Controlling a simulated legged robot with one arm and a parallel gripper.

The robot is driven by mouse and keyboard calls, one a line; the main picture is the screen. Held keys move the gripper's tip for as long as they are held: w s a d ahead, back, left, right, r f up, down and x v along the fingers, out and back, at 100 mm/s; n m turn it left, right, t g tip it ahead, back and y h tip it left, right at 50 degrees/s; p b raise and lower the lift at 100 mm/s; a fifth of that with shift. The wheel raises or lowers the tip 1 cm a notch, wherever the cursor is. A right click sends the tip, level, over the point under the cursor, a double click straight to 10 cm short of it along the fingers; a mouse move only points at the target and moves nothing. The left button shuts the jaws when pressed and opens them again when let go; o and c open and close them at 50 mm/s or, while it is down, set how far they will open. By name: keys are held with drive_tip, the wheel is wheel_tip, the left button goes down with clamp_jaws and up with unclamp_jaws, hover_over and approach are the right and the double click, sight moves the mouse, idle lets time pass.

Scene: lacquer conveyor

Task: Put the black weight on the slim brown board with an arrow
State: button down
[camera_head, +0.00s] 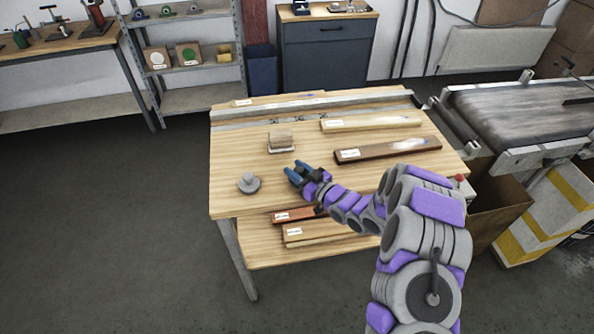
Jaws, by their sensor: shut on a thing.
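My gripper (297,173) is low over the middle of the wooden table, its blue fingers shut on a small dark thing. This looks like the black weight, but the fingers hide most of it. A slim dark brown board (375,153) with a white label lies on the table to the right of and behind my gripper. It has a pale mark near its right end; I cannot make out whether that is an arrow. A reddish-brown board (308,212) with a label lies on the lower shelf, partly behind my arm.
A grey round weight (249,184) stands left of my gripper. A wooden block (281,136) sits on a pale stand behind it. A pale board (380,123) lies behind the dark one. Another board (322,232) is on the lower shelf. A conveyor (520,108) stands at right.

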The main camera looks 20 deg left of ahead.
idle(0.3)
drive_tip(key=c, duration=0.7)
unclamp_jaws()
drive_tip(key=shift+f, duration=0.1)
drive_tip(key=p+v, duration=0.1)
drive_tip(key=v, duration=0.4)
drive_tip(key=p+v, duration=0.1)
drive_tip(key=v, duration=0.5)
drive_tip(key=r+p+v, duration=0.1)
drive_tip(key=v, duration=0.5)
drive_tip(key=shift+w+d, duration=0.15)
drive_tip(key=shift+d, duration=0.15)
